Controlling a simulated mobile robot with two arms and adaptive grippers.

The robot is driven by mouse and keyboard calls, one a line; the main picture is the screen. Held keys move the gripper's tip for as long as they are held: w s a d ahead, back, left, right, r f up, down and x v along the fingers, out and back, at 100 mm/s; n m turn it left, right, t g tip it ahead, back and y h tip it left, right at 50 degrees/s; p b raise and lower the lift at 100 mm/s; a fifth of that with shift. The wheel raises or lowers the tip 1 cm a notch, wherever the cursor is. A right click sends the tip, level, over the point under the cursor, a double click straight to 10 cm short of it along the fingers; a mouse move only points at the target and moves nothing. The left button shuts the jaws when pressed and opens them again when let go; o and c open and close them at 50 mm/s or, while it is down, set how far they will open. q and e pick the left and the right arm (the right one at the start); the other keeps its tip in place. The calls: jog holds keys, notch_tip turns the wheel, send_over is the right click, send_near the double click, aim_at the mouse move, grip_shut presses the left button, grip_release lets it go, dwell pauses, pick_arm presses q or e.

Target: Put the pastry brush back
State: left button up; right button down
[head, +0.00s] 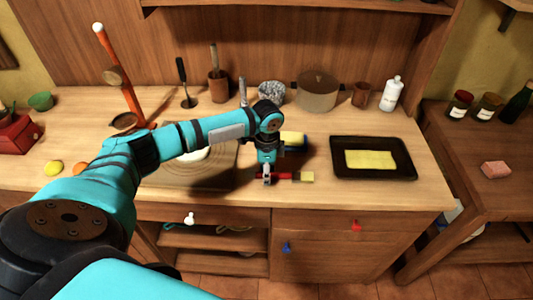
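The pastry brush (287,176), with a red handle and a pale yellow head, is near the front edge of the wooden counter, its head pointing right. My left gripper (267,180) points down at its handle, and the red handle shows on both sides of the fingers. I cannot tell whether the fingers are closed on it or whether the brush touches the counter. A brown utensil cup (218,89) with a tool standing in it is at the back of the counter. My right gripper is not in view.
A black tray (402,170) with a yellow sheet lies to the right. A lidded pot (316,95), a brown cup (361,95) and a white bottle (391,94) stand behind. A blue-and-yellow item (293,142) is behind the gripper.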

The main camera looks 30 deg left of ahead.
pick_arm(q)
jog(key=shift+w+r+b, duration=0.1)
jog(key=shift+r+b, duration=0.05)
jog(key=shift+b, duration=0.15)
notch_tip(320, 180, up, 17)
jog(key=b, duration=0.2)
jog(key=shift+a+b, duration=0.2)
jog(key=shift+b, duration=0.2)
